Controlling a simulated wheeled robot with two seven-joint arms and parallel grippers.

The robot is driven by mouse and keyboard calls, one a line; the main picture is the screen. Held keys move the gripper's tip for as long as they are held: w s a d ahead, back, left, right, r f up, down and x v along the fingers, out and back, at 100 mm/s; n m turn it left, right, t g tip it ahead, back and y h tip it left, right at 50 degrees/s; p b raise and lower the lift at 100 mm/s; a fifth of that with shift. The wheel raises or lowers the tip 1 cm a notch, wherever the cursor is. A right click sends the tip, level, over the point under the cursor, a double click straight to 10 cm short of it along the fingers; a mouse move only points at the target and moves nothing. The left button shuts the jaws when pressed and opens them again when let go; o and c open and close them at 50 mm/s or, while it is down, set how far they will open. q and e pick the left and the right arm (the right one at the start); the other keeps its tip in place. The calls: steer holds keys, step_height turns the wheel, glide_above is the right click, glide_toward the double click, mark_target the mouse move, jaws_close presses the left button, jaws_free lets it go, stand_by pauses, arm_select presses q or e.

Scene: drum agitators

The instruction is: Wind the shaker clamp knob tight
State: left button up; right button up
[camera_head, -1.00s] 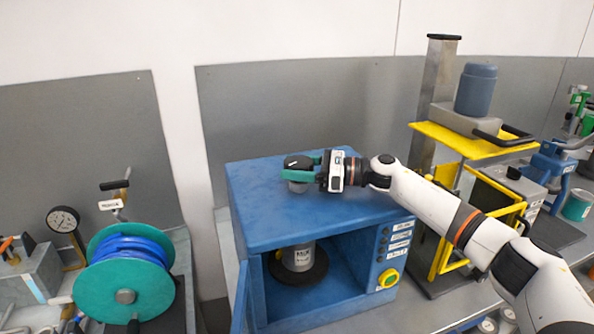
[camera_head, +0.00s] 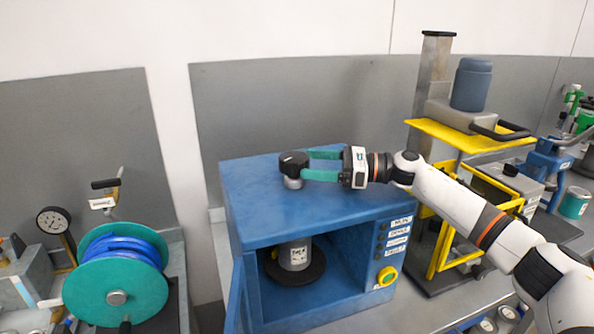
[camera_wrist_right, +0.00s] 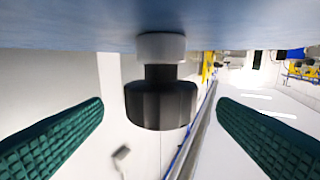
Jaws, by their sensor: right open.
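The clamp knob (camera_head: 293,162) is black and stands on a grey collar on top of the blue shaker cabinet (camera_head: 262,222). In the right wrist view the black knob (camera_wrist_right: 161,104) shows between the two fingers, with a gap on each side. My right gripper (camera_head: 308,163) is open at the knob's right, its teal fingers pointing left toward it. In the wrist view the right gripper's (camera_wrist_right: 160,120) green ridged pads are wide apart. A grey can (camera_head: 295,256) stands on a dark round plate inside the cabinet. My left gripper is not in view.
A teal reel with blue hose (camera_head: 117,275) and a pressure gauge (camera_head: 54,220) stand at the left. A yellow-framed press (camera_head: 470,138) stands to the right of the cabinet. The cabinet's top around the knob is clear.

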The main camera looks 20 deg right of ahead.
steer(key=b+v, duration=0.1)
steer(key=v, duration=0.4)
steer(key=shift+d+f+b, duration=0.1)
steer(key=shift+f+b, duration=0.05)
steer(key=shift+b, duration=0.2)
steer(key=shift+s+d, duration=0.4)
steer(key=shift+d, duration=0.15)
